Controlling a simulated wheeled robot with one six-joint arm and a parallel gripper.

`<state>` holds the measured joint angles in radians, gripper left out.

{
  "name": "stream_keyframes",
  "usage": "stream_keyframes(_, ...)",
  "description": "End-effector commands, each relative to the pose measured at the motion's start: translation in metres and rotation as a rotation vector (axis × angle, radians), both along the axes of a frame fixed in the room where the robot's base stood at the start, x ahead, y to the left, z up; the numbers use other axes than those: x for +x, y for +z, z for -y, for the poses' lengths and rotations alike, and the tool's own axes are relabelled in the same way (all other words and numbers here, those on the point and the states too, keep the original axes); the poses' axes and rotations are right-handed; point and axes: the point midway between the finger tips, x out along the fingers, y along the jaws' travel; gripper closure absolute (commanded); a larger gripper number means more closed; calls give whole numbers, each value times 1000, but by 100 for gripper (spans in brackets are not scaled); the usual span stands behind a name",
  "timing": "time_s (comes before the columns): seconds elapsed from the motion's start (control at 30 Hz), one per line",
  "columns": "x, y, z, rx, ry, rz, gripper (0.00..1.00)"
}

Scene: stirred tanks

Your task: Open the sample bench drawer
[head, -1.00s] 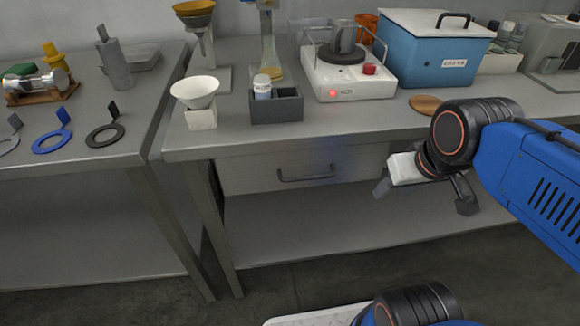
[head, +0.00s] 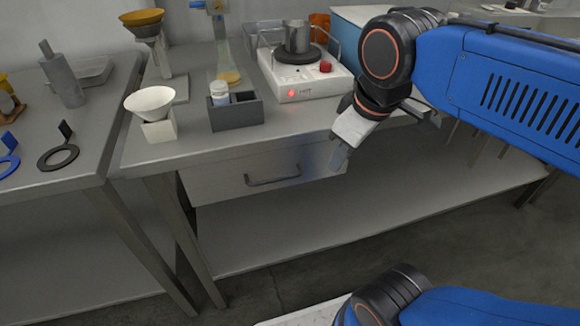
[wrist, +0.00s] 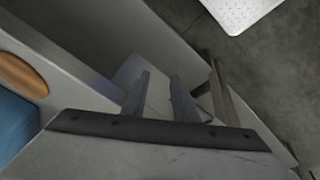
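The sample bench drawer (head: 225,185) hangs under the bench top in the head view. Its pale front looks flush, with no visible gap. A dark bar handle (head: 273,181) runs across the front. My gripper (head: 342,148) is to the right of the handle and apart from it, in front of the drawer's right end and the bench edge. In the wrist view my gripper (wrist: 160,80) shows two separated fingers with nothing between them. I cannot make out the handle in the wrist view.
On the bench (head: 190,150) stand a white funnel (head: 150,102), a grey holder (head: 237,112) with a vial, and a hotplate (head: 300,78). A second bench (head: 90,115) stands at left. The space before the drawer is clear. A lower shelf (head: 300,225) runs beneath.

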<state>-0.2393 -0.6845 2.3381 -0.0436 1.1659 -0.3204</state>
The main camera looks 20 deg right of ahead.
Motion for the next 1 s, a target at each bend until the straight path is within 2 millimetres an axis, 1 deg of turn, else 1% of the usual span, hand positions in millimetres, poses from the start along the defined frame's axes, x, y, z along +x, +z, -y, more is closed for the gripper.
stream_keyframes(0.03, 2, 12, -9, -21, 77, -7, 74)
stream_keyframes(0.2, 5, 47, -33, -98, 327, -36, 74)
stream_keyframes(0.4, 3, 88, -64, -188, 623, -66, 74)
stream_keyframes(0.5, 0, 107, -78, -228, 758, -78, 74)
stream_keyframes(0.6, -3, 121, -88, -259, 862, -88, 74)
stream_keyframes(0.7, -5, 130, -94, -279, 928, -94, 74)
stream_keyframes(0.8, -6, 134, -97, -289, 961, -97, 74)
stream_keyframes(0.9, -5, 130, -97, -292, 969, -99, 74)
stream_keyframes(1.0, -3, 120, -97, -292, 967, -100, 74)
